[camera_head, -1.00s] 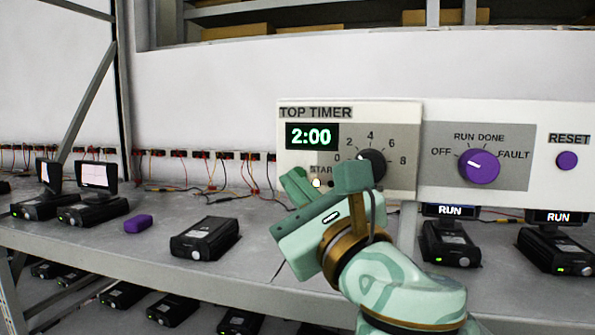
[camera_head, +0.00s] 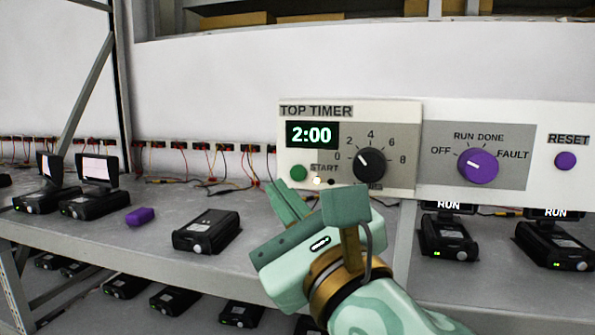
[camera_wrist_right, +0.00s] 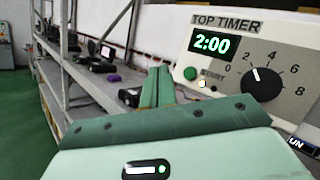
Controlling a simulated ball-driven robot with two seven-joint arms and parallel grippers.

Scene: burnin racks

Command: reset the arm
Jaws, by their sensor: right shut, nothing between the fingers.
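My right gripper (camera_head: 308,203) is pale green and shut, with nothing between its fingers. In the head view it is in front of the shelf, below the top timer panel (camera_head: 392,110). The panel shows 2:00 on its display (camera_head: 312,134), a green start button (camera_head: 298,173), a lit spot beside it and a black dial (camera_head: 369,162). In the right wrist view the shut fingers (camera_wrist_right: 157,88) point up, left of the timer's start button (camera_wrist_right: 190,73). My left gripper is not in view.
A purple selector knob (camera_head: 478,166) and a purple reset button (camera_head: 565,160) are on the panel's right part. Black devices (camera_head: 207,231) and a small purple block (camera_head: 140,216) stand on the grey shelf (camera_head: 120,245). More devices stand on a lower shelf.

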